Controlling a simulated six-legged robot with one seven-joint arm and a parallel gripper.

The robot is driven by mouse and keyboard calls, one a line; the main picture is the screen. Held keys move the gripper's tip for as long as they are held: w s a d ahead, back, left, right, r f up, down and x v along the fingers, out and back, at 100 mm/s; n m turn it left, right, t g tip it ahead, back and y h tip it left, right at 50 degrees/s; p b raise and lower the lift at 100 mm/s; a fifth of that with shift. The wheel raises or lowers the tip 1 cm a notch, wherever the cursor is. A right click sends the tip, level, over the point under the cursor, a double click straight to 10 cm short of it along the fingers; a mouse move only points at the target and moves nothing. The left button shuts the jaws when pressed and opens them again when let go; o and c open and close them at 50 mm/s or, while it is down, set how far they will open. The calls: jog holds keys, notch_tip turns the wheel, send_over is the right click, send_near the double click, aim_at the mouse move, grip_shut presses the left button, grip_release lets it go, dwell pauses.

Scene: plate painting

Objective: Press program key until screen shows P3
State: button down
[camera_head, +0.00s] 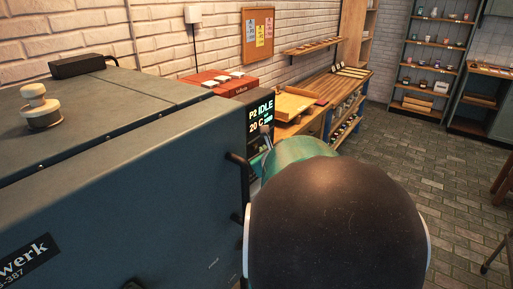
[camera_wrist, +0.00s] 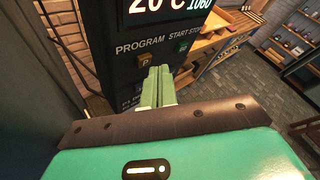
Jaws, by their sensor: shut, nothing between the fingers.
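The kiln's dark control panel (camera_wrist: 118,28) faces me in the wrist view. Its screen (camera_head: 261,115) reads P2 IDLE and 20 C in the head view; the wrist view shows only the lower line of the screen (camera_wrist: 168,6). The program key (camera_wrist: 145,61) is a small tan key marked P, under the word PROGRAM. The start/stop key (camera_wrist: 183,47) is green and lies to its right. My gripper (camera_wrist: 159,70) is shut and empty, its green fingertips just right of and slightly below the program key in the picture. I cannot tell whether they touch the panel.
The large blue-grey kiln (camera_head: 120,170) fills the left of the head view, with a dark handle (camera_head: 238,160) on its edge. A wooden bench (camera_head: 335,88) and a shelf rack (camera_head: 430,60) stand behind. The brick floor (camera_head: 455,150) at the right is mostly clear.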

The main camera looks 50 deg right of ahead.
jog(key=shift+w+a+r, duration=0.1)
jog(key=shift+w+a, duration=0.1)
jog(key=shift+w, duration=0.3)
jog(key=shift+w+a+r, duration=0.1)
jog(key=shift+w+a, duration=0.05)
jog(key=shift+w, duration=0.3)
dwell(0.6)
jog(key=shift+s+a+f, duration=0.1)
jog(key=shift+f, duration=0.1)
jog(key=shift+s+a, duration=0.35)
jog(key=shift+s, duration=0.3)
jog(key=s, duration=0.5)
jog(key=shift+d, duration=0.4)
